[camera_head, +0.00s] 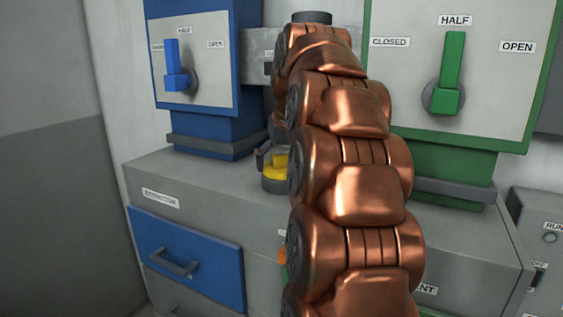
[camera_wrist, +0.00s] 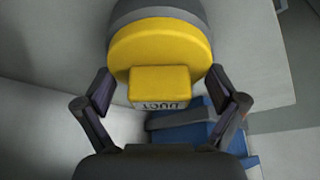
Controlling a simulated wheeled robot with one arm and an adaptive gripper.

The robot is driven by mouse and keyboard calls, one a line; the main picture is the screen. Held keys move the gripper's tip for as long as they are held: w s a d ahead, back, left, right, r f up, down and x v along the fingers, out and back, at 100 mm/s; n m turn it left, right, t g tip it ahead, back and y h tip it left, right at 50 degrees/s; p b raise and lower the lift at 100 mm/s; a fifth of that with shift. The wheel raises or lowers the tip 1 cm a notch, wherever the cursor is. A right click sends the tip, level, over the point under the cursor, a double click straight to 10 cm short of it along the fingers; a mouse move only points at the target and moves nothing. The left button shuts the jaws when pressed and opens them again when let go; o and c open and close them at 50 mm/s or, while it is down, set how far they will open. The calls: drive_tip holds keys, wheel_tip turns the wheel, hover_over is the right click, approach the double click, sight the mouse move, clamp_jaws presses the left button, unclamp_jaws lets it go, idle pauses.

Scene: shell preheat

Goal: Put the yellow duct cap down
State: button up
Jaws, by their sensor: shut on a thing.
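The yellow duct cap (camera_wrist: 160,48) is a round disc with a block-shaped handle marked "DUCT" in the wrist view. My gripper (camera_wrist: 160,92) has one dark finger on each side of the handle and is shut on the cap. A dark grey round part shows behind the yellow disc. In the head view the cap (camera_head: 272,168) shows as a small yellow patch above the grey cabinet top (camera_head: 190,178), beside my arm. My arm hides much of the cap and gripper there, and I cannot tell whether the cap touches the top.
A blue unit with a lever (camera_head: 177,75) stands at the back left, and a green unit with a lever (camera_head: 447,80) at the back right. A blue drawer (camera_head: 185,252) is in the cabinet front. The cabinet top at left is clear.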

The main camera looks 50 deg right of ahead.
sight(283, 154)
drive_tip(key=shift+f, duration=0.25)
drive_tip(key=o, duration=0.9)
drive_tip(key=shift+r, duration=0.1)
drive_tip(key=shift+r, duration=0.3)
drive_tip(key=shift+b+v, duration=0.8)
drive_tip(key=shift+v, duration=2.65)
drive_tip(key=p+v, duration=0.4)
drive_tip(key=v, duration=0.1)
drive_tip(key=shift+a+f, duration=0.1)
